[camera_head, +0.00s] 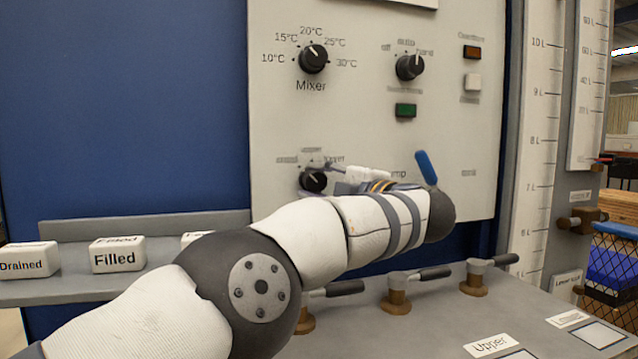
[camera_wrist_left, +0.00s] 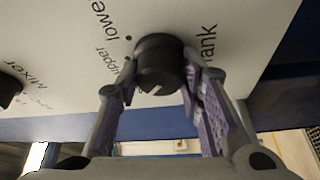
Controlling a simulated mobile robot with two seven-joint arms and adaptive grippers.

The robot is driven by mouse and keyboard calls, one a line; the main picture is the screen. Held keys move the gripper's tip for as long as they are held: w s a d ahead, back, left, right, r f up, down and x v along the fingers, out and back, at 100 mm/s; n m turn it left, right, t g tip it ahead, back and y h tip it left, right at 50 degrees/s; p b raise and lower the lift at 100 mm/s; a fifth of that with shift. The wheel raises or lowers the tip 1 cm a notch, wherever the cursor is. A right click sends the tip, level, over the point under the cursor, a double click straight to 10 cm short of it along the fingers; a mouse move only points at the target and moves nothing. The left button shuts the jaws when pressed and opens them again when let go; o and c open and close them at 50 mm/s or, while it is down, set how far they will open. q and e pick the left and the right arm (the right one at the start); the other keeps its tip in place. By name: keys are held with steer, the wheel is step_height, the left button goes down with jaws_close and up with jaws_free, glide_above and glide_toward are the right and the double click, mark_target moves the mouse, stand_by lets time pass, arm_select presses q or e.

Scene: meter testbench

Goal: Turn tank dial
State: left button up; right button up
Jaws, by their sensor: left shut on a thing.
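The tank dial (camera_head: 313,181) is a small black knob low on the white panel, below the Mixer dial. In the left wrist view the tank dial (camera_wrist_left: 160,62) shows large, with "upper", "lowe" and part of "Tank" printed around it. My left gripper (camera_wrist_left: 157,75) has one finger on each side of the dial and is shut on it. A pale mark shows on the knob's lower face; I cannot tell which label it points to. In the head view my left gripper (camera_head: 318,169) is partly hidden behind my forearm. My right gripper is not in view.
The Mixer dial (camera_head: 313,59) and another black selector knob (camera_head: 410,67) sit higher on the panel (camera_head: 360,120). A green button (camera_head: 405,110) is below the selector. Several valve levers (camera_head: 397,291) stand on the bench under my arm. White blocks (camera_head: 117,254) lie on the left shelf.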

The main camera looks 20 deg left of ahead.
arm_select(q)
steer(key=o, duration=1.2)
steer(key=shift+c, duration=0.2)
steer(key=r+v, duration=0.1)
steer(key=v, duration=1.1)
steer(key=shift+f, duration=0.45)
